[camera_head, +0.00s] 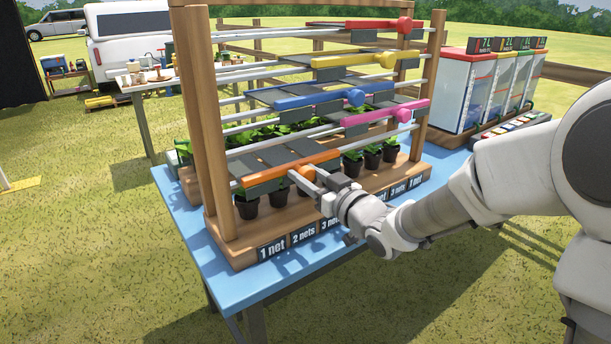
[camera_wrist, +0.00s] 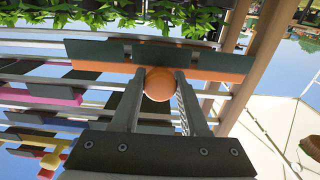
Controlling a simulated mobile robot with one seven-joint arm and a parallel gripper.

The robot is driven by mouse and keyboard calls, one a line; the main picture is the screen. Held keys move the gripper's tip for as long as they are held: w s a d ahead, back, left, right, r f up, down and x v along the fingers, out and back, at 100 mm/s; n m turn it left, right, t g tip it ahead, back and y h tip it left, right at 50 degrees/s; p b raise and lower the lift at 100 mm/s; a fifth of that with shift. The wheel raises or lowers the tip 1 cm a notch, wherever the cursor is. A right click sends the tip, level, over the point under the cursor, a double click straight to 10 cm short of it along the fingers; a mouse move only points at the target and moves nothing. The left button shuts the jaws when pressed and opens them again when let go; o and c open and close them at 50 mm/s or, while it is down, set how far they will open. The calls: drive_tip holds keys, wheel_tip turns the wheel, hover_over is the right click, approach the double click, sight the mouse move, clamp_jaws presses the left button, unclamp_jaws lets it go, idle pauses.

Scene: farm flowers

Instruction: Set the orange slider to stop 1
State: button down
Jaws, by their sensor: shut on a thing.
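The orange slider (camera_head: 265,177) is a long orange bar with dark grey net panels, on the lowest rails of the wooden rack, toward the left post. Its round orange knob (camera_head: 307,171) faces the front. My gripper (camera_head: 302,178) reaches in from the right and is shut on the knob. In the wrist view the knob (camera_wrist: 158,85) sits between the two fingers of my gripper (camera_wrist: 160,80), with the orange bar (camera_wrist: 100,67) just beyond. Labels run along the rack's base: "1 net" (camera_head: 271,248) at the left, then "2 nets" (camera_head: 303,236); my wrist covers some middle ones.
Pink (camera_head: 378,117), blue (camera_head: 318,98), yellow (camera_head: 352,60) and red (camera_head: 355,24) sliders sit on rails above. Potted plants (camera_head: 247,207) stand below the orange bar. The left wooden post (camera_head: 217,150) is close to the bar's left end. Clear dispensers (camera_head: 468,90) stand behind at the right.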

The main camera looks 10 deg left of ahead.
drive_tip(key=shift+s+a, duration=0.2)
drive_tip(key=shift+a, duration=0.05)
drive_tip(key=shift+c, duration=2.2)
unclamp_jaws()
drive_tip(key=shift+d, duration=0.1)
drive_tip(key=shift+s+d, duration=0.1)
drive_tip(key=shift+d, duration=0.05)
drive_tip(key=b+v, duration=0.2)
drive_tip(key=v, duration=1.5)
